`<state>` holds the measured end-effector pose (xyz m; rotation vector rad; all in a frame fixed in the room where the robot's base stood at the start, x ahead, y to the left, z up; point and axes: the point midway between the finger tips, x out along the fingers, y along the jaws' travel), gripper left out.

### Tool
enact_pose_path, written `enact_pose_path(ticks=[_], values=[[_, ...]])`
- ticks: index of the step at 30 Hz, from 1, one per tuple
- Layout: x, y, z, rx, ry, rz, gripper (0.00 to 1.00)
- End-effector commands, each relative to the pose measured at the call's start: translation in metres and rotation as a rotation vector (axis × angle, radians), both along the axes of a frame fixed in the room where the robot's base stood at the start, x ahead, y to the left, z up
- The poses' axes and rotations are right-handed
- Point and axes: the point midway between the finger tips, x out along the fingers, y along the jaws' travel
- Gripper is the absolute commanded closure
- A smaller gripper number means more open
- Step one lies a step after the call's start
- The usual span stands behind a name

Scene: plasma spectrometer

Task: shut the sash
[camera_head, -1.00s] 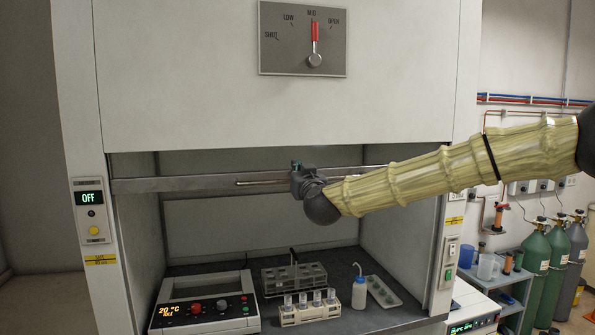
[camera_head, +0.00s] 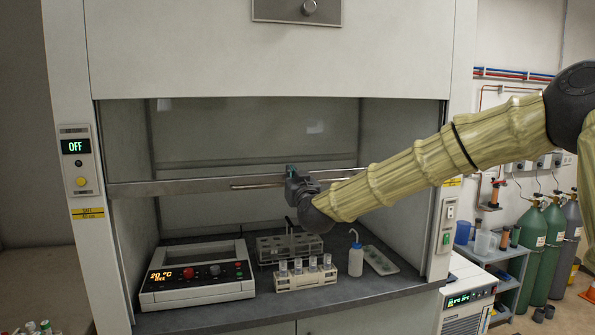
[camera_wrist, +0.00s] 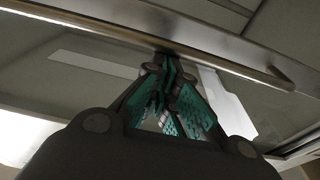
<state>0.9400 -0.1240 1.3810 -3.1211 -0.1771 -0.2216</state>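The sash is a glass pane (camera_head: 250,130) with a metal bottom rail (camera_head: 150,188) and a thin rod handle (camera_head: 250,186). It hangs partway down the fume hood opening, with a wide gap between rail and worktop. My gripper (camera_head: 292,172) is at the handle, right of the rail's middle. In the wrist view, my gripper's teal-padded fingers (camera_wrist: 170,65) come together at the handle (camera_wrist: 270,79) and look shut on it. The exact contact is partly hidden by the fingers.
On the worktop (camera_head: 350,292) below stand a hot plate (camera_head: 198,285), a grey rack (camera_head: 275,250), a vial rack (camera_head: 303,280), a wash bottle (camera_head: 356,260) and a white tray (camera_head: 380,260). A control panel reading OFF (camera_head: 76,147) is on the left post. Gas cylinders (camera_head: 533,240) stand right.

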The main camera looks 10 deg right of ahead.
Motion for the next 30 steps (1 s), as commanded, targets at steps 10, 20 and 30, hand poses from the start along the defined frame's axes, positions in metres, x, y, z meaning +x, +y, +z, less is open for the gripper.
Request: enact_pose_path(ticks=[10, 20, 30], values=[[0.000, 0.001, -0.093, -0.002, 0.005, 0.002, 1.00], [0.000, 0.001, -0.176, -0.003, 0.005, 0.001, 1.00], [0.000, 0.001, -0.268, -0.002, 0.006, 0.001, 1.00]])
